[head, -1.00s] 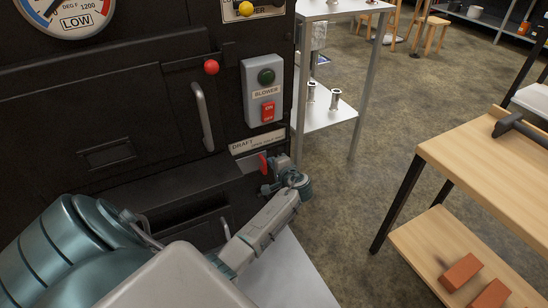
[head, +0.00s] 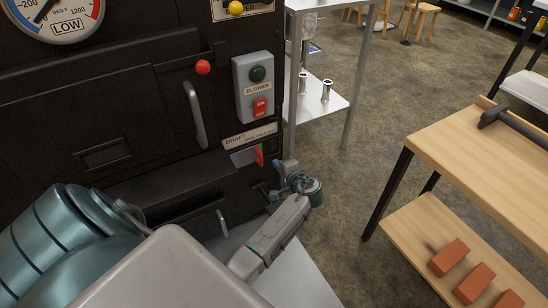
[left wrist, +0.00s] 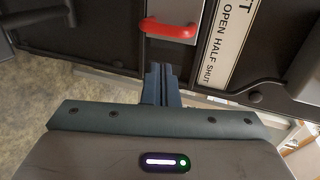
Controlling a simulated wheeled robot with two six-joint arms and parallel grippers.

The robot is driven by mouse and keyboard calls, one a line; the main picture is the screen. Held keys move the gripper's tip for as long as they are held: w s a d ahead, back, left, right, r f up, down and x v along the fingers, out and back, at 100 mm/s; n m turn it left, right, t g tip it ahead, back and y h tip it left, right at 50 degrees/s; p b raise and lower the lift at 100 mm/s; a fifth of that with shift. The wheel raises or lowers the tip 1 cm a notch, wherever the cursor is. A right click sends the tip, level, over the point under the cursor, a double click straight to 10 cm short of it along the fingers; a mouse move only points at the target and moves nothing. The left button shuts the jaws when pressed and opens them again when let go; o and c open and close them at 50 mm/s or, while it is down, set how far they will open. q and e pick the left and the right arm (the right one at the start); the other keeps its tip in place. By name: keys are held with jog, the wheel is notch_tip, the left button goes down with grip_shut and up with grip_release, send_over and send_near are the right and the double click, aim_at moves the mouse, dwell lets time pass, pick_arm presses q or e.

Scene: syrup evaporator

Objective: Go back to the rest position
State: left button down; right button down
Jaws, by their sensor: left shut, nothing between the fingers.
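My left gripper (head: 279,183) is beside the front of the black evaporator (head: 150,95), just right of and below the red draft lever handle (head: 259,157). A visible gap separates it from the handle. In the left wrist view its two fingers (left wrist: 160,72) are together and empty. There the red handle (left wrist: 168,29) lies beyond the fingertips, next to the draft label reading "OPEN HALF SHUT" (left wrist: 236,38). My right gripper is in neither view.
The blower switch box (head: 254,88) is above the draft label. A metal shelf rack (head: 322,90) stands right of the evaporator. A wooden bench (head: 470,150) with a hammer (head: 505,118) on top and several bricks (head: 449,257) below is at the right. Floor between them is clear.

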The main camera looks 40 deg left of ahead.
pick_arm(q)
jog(key=shift+v, duration=0.8)
jog(key=shift+f, duration=0.15)
